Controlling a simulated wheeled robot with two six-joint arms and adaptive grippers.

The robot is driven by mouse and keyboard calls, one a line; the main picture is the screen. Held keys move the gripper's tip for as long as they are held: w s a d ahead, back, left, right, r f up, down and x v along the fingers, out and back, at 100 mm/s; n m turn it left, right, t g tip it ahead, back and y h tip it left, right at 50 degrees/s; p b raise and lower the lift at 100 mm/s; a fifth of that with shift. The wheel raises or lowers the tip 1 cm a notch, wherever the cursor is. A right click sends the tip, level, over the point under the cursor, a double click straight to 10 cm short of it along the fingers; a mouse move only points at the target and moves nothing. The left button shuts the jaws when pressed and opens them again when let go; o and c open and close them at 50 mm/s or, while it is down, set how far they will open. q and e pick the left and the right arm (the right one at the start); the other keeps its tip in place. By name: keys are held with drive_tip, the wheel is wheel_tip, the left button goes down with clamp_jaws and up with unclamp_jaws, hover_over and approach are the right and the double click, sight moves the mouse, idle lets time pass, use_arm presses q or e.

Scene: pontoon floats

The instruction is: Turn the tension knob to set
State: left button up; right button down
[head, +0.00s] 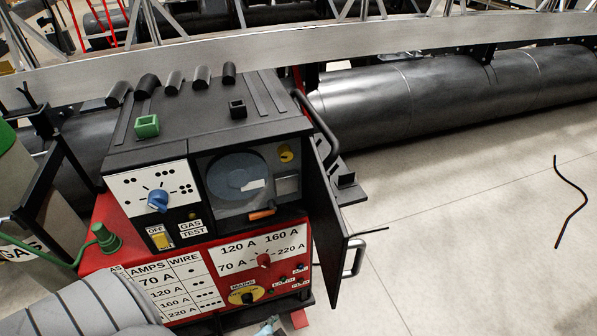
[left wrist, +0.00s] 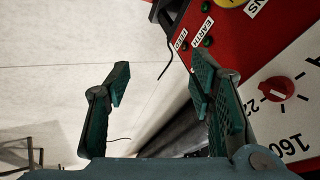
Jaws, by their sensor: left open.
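The welding machine (head: 205,170) stands on a red base with its side door swung open to the right. Inside the open bay are a round blue-grey spool (head: 236,176), a small yellow knob (head: 287,156) at upper right and an orange-tipped lever (head: 262,214) at the bottom. No label names the tension knob, so I cannot tell which part it is. My left gripper (left wrist: 160,78) is open and empty, close to the red lower panel. The red pointer knob (left wrist: 276,89) is right of its fingers, outside them. In the head view only a small piece of this gripper shows at the bottom edge.
The open black door (head: 333,225) with its handle juts out to the right. A blue knob (head: 157,200), yellow switch (head: 161,239) and black mains knob (head: 247,297) are on the front. A green-capped gas cylinder (head: 20,215) stands left. Floor at right is largely clear.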

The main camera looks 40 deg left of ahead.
use_arm(q)
drive_tip(key=w+a+r+t+y+b, duration=0.2)
drive_tip(key=w+r+t+b, duration=0.2)
drive_tip(key=w+r, duration=0.5)
drive_tip(key=n+t+y+b, duration=0.1)
drive_tip(key=t+y+b, duration=0.4)
drive_tip(key=t+y, duration=0.15)
approach(286, 158)
drive_tip(key=s+d+f, duration=0.3)
drive_tip(key=d+f, duration=0.1)
drive_tip(key=f, duration=0.1)
drive_tip(key=w+a+r+p, duration=0.1)
drive_tip(key=w+a+r, duration=0.1)
drive_tip(key=w, duration=0.1)
drive_tip(key=w+a+r+y, duration=0.1)
drive_tip(key=w+a+r, duration=0.1)
drive_tip(key=w+a, duration=0.1)
drive_tip(key=w+a+r+g+y+p, duration=0.1)
drive_tip(key=w+a+r, duration=0.1)
drive_tip(key=w+a, duration=0.1)
drive_tip(key=shift+w+a+r+n+p, duration=0.25)
drive_tip(key=shift+w+n+p, duration=0.1)
drive_tip(key=shift+w, duration=0.25)
drive_tip(key=shift+w+a+t, duration=0.25)
drive_tip(key=shift+w+a, duration=0.05)
drive_tip(key=shift+w, duration=0.05)
drive_tip(key=shift+r, duration=0.1)
use_arm(e)
wheel_tip(286, 158, down, 10)
drive_tip(key=s, duration=0.3)
